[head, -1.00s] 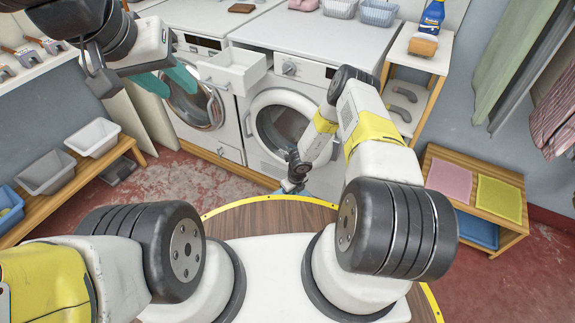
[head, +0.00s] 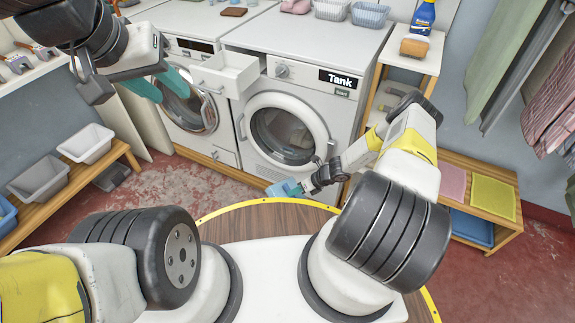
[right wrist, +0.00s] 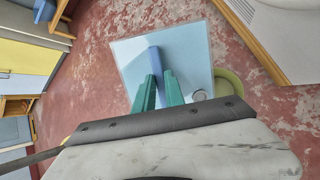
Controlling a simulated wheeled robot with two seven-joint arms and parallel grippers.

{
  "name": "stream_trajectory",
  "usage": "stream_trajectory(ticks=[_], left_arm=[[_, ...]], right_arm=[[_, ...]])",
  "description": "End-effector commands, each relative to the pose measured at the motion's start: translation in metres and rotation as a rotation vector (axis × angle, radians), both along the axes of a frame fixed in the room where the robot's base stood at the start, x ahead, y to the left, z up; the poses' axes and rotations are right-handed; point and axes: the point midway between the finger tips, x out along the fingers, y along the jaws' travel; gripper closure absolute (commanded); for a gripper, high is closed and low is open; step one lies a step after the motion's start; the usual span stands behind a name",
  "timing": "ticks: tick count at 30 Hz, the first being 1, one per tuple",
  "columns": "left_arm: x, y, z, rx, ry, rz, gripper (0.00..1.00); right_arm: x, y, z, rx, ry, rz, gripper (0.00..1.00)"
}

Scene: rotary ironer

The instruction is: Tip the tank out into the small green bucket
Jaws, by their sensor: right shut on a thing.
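The tank is a flat light-blue box (right wrist: 128,56) with a darker blue handle bar (right wrist: 155,60) and a round grey fitting near one corner. My right gripper (right wrist: 159,82) is shut on the handle with its green fingers. In the head view the tank (head: 284,189) hangs low in front of the dryer, beyond the round wooden top. The small green bucket (right wrist: 231,86) shows in the right wrist view on the floor beside the tank's right edge, partly hidden by it. My left gripper (head: 161,85) is open and empty at upper left, its teal fingers apart.
The dryer (head: 315,100) has a "Tank" label, and a white drawer (head: 225,75) stands out at its upper left. A washer (head: 190,105) stands left of it. A bench with grey bins (head: 88,143) is at left; a wooden shelf (head: 500,232) is at right.

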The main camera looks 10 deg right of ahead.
Motion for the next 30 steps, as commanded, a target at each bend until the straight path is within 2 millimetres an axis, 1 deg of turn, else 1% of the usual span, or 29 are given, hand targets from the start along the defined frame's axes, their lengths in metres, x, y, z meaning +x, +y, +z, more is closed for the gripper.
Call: stream_trajectory(ticks=[18, 30], left_arm=[[0.0, 0.0, 0.0, 0.0, 0.0, 0.0, 0.64], [0.0, 0.0, 0.0, 0.0, 0.0, 0.0, 0.64]], right_arm=[[-0.005, -0.029, 0.012, 0.362, -0.076, -0.002, 1.0], [-0.009, -0.048, 0.009, 0.591, -0.123, -0.003, 1.0]])
